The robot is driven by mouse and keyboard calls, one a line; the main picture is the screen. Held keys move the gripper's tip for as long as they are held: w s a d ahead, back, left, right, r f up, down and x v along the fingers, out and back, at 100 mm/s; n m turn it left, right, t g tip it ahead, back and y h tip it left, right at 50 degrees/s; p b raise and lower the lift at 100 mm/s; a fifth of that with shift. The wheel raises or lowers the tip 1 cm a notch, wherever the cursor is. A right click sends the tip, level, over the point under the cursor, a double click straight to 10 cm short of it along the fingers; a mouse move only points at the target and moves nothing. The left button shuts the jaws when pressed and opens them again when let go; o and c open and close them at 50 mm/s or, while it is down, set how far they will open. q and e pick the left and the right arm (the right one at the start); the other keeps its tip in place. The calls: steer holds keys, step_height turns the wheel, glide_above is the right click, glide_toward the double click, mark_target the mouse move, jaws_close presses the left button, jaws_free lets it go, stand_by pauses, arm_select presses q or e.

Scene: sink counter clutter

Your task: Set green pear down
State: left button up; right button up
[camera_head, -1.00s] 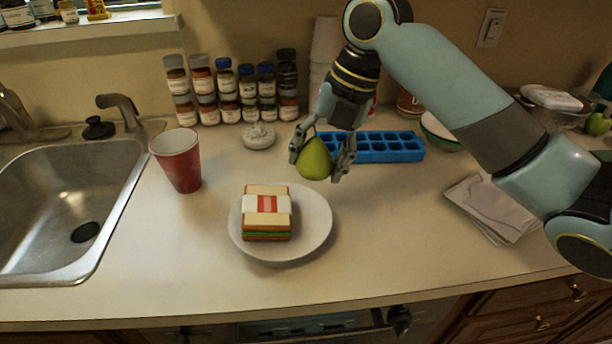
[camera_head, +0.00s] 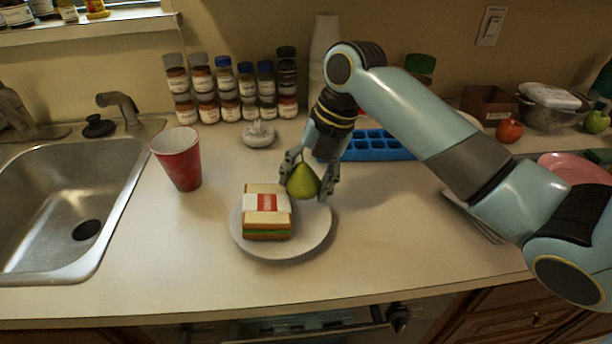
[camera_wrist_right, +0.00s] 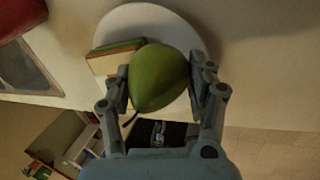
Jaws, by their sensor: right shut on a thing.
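The green pear (camera_head: 303,181) is between the fingers of my right gripper (camera_head: 308,183), which is shut on it. In the head view the pear is at the back right part of the white plate (camera_head: 312,222), to the right of the sandwich. I cannot tell whether it touches the plate. In the right wrist view the pear (camera_wrist_right: 158,78) fills the space between the two fingers, with the plate (camera_wrist_right: 150,18) behind it. The sandwich (camera_head: 266,212) lies on the left part of the plate. My left gripper is not in view.
A red cup (camera_head: 178,160) stands left of the plate, beside the sink (camera_head: 62,200). A blue ice tray (camera_head: 378,146) and a small white lidded item (camera_head: 259,135) are behind. Spice jars (camera_head: 230,92) line the wall. The counter in front of the plate is clear.

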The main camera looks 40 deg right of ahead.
steer(key=shift+f, duration=0.15)
steer(key=o, duration=1.3)
steer(key=shift+c, duration=0.2)
steer(key=shift+r, duration=0.55)
steer(key=v, duration=1.2)
steer(key=shift+b, duration=0.45)
steer(key=shift+w+f, duration=0.1)
